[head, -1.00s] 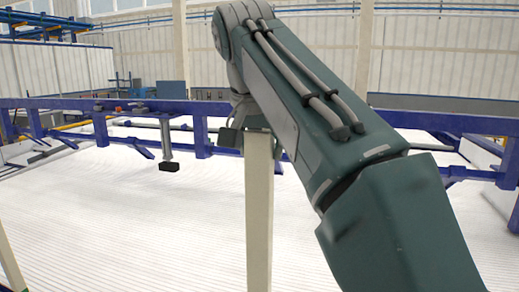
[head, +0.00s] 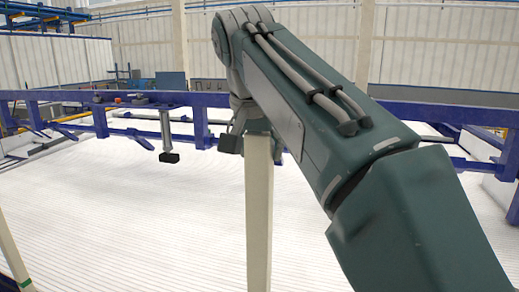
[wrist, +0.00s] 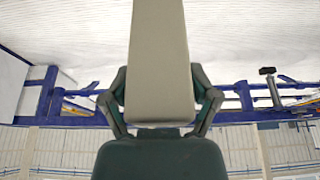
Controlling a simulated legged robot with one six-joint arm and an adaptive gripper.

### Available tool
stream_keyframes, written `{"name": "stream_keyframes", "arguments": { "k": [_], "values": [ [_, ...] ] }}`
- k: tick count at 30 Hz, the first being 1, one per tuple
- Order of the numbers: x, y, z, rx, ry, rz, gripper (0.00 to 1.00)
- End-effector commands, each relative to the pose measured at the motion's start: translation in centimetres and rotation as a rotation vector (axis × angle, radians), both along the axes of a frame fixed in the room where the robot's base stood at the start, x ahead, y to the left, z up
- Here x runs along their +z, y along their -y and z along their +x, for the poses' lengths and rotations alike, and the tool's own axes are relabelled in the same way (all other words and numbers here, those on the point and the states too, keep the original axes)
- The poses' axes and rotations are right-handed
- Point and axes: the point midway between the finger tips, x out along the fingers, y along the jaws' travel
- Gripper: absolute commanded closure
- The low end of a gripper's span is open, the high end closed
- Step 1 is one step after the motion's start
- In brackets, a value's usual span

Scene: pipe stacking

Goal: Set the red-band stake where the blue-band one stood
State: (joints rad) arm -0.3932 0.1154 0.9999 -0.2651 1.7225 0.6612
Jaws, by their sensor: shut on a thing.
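A cream square-sided stake (head: 258,215) hangs upright below my gripper (head: 250,138) in the head view, and its lower end is out of frame. My gripper is shut on its top end. In the wrist view the same stake (wrist: 160,60) fills the middle, between the two dark fingers of my gripper (wrist: 161,100). No coloured band shows on its visible part, so I cannot tell which stake it is. No red or blue band is in view.
Another pale stake (head: 10,252) with a green band stands at the lower left edge of the head view. A blue rail frame (head: 350,117) crosses behind my arm. A dark-ended bracket (head: 168,157) hangs from it. The white ribbed surface (head: 120,215) looks clear.

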Motion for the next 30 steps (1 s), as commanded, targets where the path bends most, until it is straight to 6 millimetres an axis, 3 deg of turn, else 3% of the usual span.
{"name": "stream_keyframes", "arguments": {
  "k": [8, 30],
  "values": [
    [0.1, 0.0, 0.0, 0.000, 0.004, 0.001, 0.86],
    [-2.1, 0.0, -0.1, 0.000, 0.002, 0.000, 0.86]
  ]
}}
